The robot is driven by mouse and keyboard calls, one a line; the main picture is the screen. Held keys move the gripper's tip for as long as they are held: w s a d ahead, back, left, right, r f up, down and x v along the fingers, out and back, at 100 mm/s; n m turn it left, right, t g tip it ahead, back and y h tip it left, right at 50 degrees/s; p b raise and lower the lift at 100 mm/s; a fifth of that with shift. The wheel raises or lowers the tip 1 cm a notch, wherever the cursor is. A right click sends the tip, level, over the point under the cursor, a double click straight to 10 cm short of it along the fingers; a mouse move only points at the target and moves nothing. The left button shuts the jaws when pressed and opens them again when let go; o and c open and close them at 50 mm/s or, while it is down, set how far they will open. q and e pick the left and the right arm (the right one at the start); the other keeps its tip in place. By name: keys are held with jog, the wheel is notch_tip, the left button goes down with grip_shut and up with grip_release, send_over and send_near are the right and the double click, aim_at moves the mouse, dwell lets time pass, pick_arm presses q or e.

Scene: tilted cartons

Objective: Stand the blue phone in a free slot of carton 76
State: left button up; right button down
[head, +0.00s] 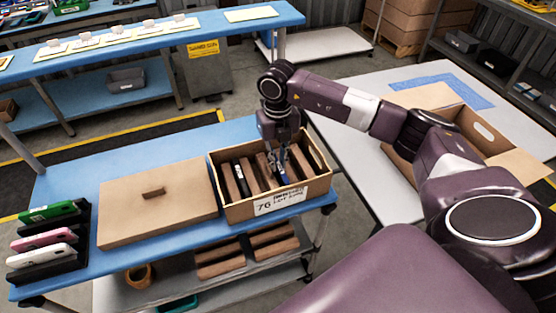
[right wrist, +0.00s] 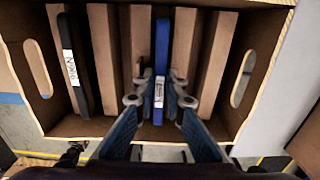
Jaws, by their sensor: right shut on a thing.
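Carton 76 (head: 228,212) stands open on the blue table, with brown dividers making upright slots. My right gripper (head: 280,150) reaches down into it from above and is shut on the blue phone (head: 282,174). In the right wrist view the blue phone (right wrist: 161,50) stands on edge between two dividers, with a white label facing up. The gripper's fingertips (right wrist: 160,101) are on either side of it. Whether its lower edge touches the carton floor is hidden. A black phone (right wrist: 70,60) stands in a slot further left. My left gripper is not in view.
A flat brown board with a small handle (head: 155,205) lies left of the carton. A black rack (head: 75,262) holds green, pink and white phones at the table's left end. Another open carton (head: 482,130) stands on the white table at right.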

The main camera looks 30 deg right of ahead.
dwell(0.4)
jog(key=c, duration=1.9)
grip_release()
jog(key=shift+f, duration=0.1)
notch_tip(320, 180, up, 12)
notch_tip(320, 180, up, 7)
jog(key=p, duration=0.5)
